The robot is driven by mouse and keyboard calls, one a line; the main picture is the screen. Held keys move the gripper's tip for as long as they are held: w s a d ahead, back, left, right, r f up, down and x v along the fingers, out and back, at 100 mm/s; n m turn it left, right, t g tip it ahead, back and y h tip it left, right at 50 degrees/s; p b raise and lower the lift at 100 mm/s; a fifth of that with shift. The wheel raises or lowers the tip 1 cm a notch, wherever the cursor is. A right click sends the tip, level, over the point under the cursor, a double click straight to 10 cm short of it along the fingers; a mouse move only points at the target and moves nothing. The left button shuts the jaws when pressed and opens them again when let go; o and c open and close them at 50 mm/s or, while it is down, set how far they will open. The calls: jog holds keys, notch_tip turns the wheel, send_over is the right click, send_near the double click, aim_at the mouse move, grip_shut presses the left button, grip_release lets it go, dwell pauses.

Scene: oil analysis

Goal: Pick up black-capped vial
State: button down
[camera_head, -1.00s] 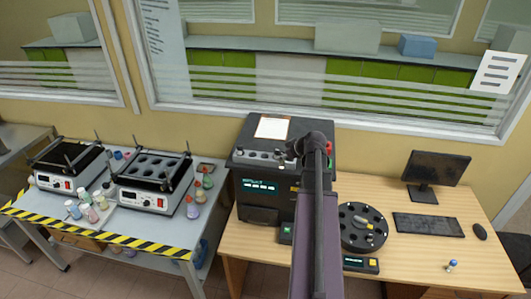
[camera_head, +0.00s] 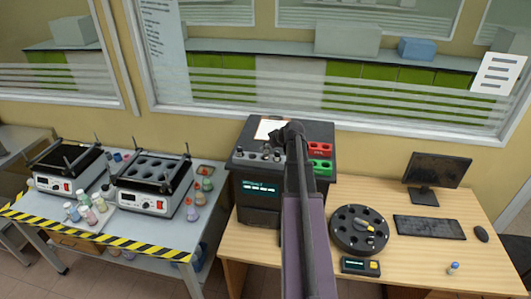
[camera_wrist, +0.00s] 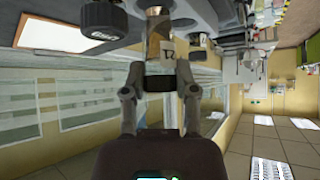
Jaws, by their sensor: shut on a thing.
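In the wrist view my gripper (camera_wrist: 157,82) is shut on a vial (camera_wrist: 160,38) of amber-brown colour with a pale label bearing dark marks. The vial extends beyond the fingertips, toward the top of the picture. A dark part sits between the fingertips; I cannot tell for sure whether it is the black cap. In the head view my gripper is at the dark arm end over the top of the analyser (camera_head: 258,207), and the held vial cannot be made out. Small dark-topped items (camera_head: 265,153) stand on the analyser top beside the arm end.
A round black carousel (camera_head: 345,238), a keyboard (camera_head: 428,226) and a monitor (camera_head: 437,170) stand on the wooden desk. Two heater blocks (camera_head: 150,195) stand on the left bench.

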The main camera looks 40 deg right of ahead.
aim_at(265, 151)
jog(key=shift+w, duration=0.1)
jog(key=shift+w, duration=0.25)
jog(key=shift+w+f+b, duration=0.35)
jog(key=shift+f+b, duration=0.2)
jog(key=shift+f, duration=0.05)
jog(key=shift+f+b, duration=1.25)
jog(key=shift+b, duration=0.05)
jog(key=shift+f, duration=0.15)
jog(key=shift+c, duration=2)
grip_release()
jog(key=shift+r, duration=0.2)
